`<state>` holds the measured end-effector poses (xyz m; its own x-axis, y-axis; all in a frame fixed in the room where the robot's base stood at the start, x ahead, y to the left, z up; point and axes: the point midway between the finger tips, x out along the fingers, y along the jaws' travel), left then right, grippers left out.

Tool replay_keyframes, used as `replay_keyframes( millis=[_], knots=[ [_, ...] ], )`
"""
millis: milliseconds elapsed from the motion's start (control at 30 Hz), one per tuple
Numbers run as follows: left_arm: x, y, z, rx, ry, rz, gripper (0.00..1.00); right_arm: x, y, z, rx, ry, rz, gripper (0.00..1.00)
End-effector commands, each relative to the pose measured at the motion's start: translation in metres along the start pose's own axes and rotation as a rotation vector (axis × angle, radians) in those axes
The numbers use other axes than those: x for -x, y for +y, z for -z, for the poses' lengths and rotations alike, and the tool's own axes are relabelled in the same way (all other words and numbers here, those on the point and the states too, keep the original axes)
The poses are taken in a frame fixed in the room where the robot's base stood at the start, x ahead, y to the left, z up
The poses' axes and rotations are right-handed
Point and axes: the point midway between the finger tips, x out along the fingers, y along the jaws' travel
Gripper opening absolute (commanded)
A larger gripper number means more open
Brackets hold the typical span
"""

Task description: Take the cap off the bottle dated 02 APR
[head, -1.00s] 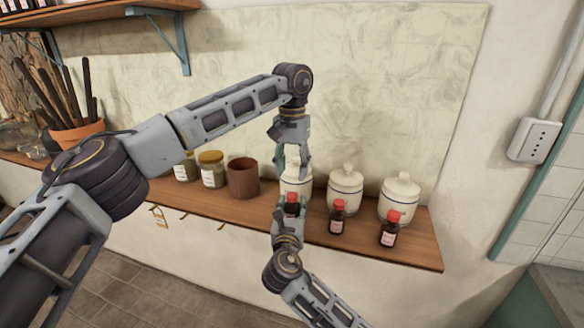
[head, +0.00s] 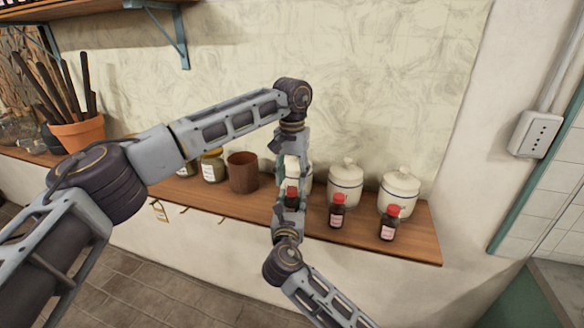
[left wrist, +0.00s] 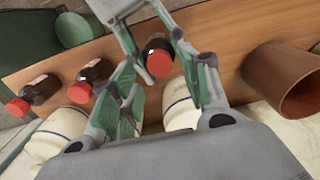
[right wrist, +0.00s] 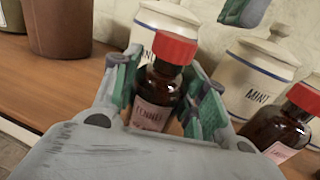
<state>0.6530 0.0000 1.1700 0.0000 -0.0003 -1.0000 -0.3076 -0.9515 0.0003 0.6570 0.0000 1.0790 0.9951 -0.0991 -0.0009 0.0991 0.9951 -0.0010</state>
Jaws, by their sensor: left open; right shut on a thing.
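My right gripper (head: 290,208) is shut on a brown bottle (right wrist: 157,88) with a red cap (right wrist: 175,47) and a pink label, standing upright at the shelf's front. Its date cannot be read in these views. My left gripper (head: 292,172) is open, pointing down just above this bottle; in the left wrist view the red cap (left wrist: 160,63) lies between its spread fingers, not gripped. Two similar red-capped bottles stand to the right, a nearer one (head: 337,212) and a farther one (head: 389,224). Their dates are too small to read.
White lidded jars (head: 345,183) stand behind the bottles, one marked MINT (right wrist: 258,75) in the right wrist view. A brown cup (head: 243,173) and label jars (head: 213,167) stand to the left on the wooden shelf (head: 415,247). The wall is close behind.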

Motion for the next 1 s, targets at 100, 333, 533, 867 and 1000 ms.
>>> replay_keyframes(
  millis=[100, 333, 533, 867, 1000],
  knots=[
    [-0.014, 0.000, 0.000, 0.000, -0.002, 0.000, 0.46, 0.000, 0.000, 0.000, 0.000, 0.000, 0.000, 0.00],
    [-0.030, 0.000, 0.000, -0.001, -0.001, 0.000, 0.46, 0.000, 0.000, 0.000, 0.000, 0.000, 0.000, 0.00],
    [-0.033, 0.000, 0.000, 0.000, 0.000, 0.000, 0.46, 0.000, 0.000, 0.000, 0.000, 0.000, 0.000, 0.00],
    [-0.033, 0.000, 0.000, 0.000, 0.000, 0.000, 0.28, 0.000, 0.000, 0.000, 0.000, 0.000, 0.000, 0.00],
    [-0.033, 0.000, 0.000, 0.000, 0.000, 0.000, 0.10, 0.000, 0.000, 0.000, 0.000, 0.000, 0.000, 0.00]
  ],
)
